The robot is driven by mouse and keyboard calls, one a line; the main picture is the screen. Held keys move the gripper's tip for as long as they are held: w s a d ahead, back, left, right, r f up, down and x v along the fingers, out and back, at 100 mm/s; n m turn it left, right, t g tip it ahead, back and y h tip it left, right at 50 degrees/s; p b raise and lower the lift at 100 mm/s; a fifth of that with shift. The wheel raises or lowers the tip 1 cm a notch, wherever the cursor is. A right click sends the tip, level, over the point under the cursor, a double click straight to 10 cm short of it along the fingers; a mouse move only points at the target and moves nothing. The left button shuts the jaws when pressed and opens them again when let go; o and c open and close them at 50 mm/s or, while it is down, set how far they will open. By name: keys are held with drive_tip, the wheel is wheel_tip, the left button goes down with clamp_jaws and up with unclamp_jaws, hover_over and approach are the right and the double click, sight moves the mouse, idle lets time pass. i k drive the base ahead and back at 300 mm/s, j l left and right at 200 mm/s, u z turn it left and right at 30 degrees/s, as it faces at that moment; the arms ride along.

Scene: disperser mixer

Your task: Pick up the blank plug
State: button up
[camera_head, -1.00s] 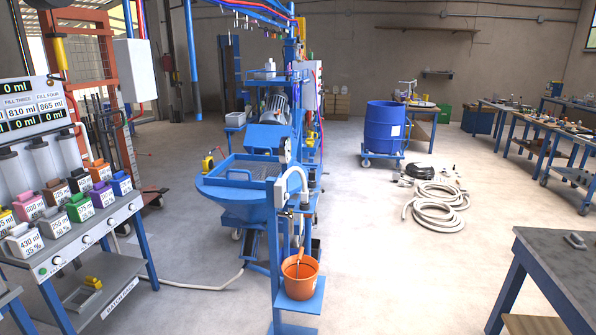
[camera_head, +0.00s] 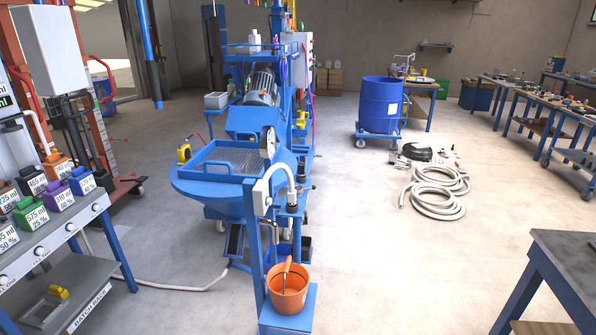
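I cannot make out the blank plug in this view. Small items lie on the far right workbenches (camera_head: 543,113), too small to tell apart. A grey table (camera_head: 570,262) at the lower right shows only part of its top, and that part is bare. The blue disperser mixer (camera_head: 225,185) with its hopper and grate stands left of the middle. My gripper is not in view.
An orange bucket (camera_head: 288,291) stands on a low blue shelf in front of the mixer. A blue drum (camera_head: 381,105) on a wheeled dolly and coiled hoses (camera_head: 437,190) lie beyond. The dispensing bench (camera_head: 65,245) is at left.

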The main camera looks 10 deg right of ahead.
sight(300, 166)
drive_tip(key=i+l+u, duration=0.85)
drive_tip(key=u, duration=0.15)
drive_tip(key=i+l+u, duration=0.2)
drive_tip(key=l+u, duration=0.3)
drive_tip(key=l, duration=0.3)
drive_tip(key=i+l+u, duration=0.1)
drive_tip(key=l+u, duration=0.4)
drive_tip(key=l, duration=0.2)
drive_tip(key=l+u, duration=0.5)
drive_tip(key=l, duration=0.3)
drive_tip(key=k+l+u, duration=0.15)
drive_tip(key=l+u, duration=0.35)
drive_tip(key=l, duration=0.25)
drive_tip(key=k+l+u, duration=0.3)
drive_tip(key=l+u, duration=0.2)
drive_tip(key=l, duration=0.15)
